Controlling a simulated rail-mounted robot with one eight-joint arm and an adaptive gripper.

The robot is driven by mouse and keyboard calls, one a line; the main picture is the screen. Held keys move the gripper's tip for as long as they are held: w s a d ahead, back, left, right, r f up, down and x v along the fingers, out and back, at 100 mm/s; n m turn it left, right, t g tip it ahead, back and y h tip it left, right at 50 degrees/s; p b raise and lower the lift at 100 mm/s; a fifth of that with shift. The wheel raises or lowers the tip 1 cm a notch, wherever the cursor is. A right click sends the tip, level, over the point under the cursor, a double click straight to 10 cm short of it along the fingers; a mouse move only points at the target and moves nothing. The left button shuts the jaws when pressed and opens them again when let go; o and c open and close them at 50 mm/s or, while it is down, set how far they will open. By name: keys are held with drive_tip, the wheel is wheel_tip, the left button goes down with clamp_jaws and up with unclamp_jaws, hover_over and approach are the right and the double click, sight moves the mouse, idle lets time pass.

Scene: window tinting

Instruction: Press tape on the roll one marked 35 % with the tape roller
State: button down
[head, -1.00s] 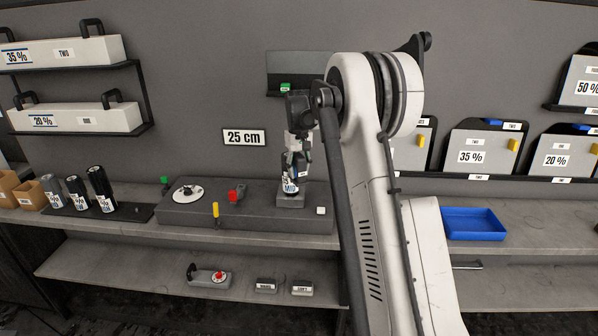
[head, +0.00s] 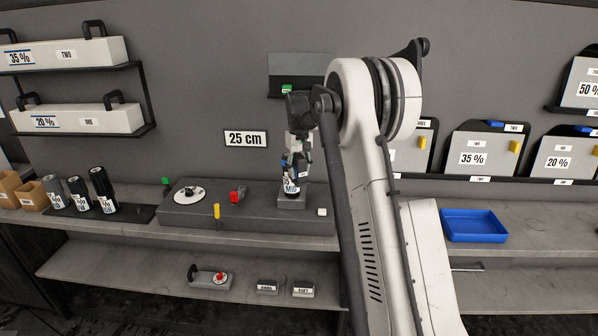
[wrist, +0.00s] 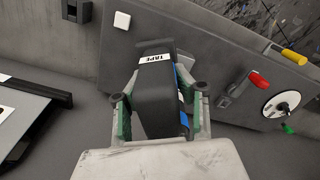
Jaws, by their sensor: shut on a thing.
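My gripper (wrist: 160,108) points down with green-padded fingers shut on a dark roll (wrist: 156,98) with a strip of blue and white label on its right side. In the head view, the held roll (head: 291,188) shows a white label with blue edging, too small to read surely. It is upright over a small grey block (head: 291,201) at the bench unit's right end. That block appears to carry the TAPE label (wrist: 155,58) and to be the tape roller. Whether roll and block touch is hard to tell.
The bench unit (head: 250,218) carries a white disc (head: 188,193), a red lever (head: 238,192), a yellow lever (head: 216,211) and a white button (head: 322,212). Three labelled black rolls stand at left on a dark mat (head: 132,212). A blue tray (head: 474,225) lies at right.

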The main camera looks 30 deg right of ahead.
drive_tip(key=s+b, duration=0.1)
drive_tip(key=s, duration=0.5)
drive_tip(key=shift+a+b, duration=0.25)
drive_tip(key=shift+b, duration=0.05)
idle(0.6)
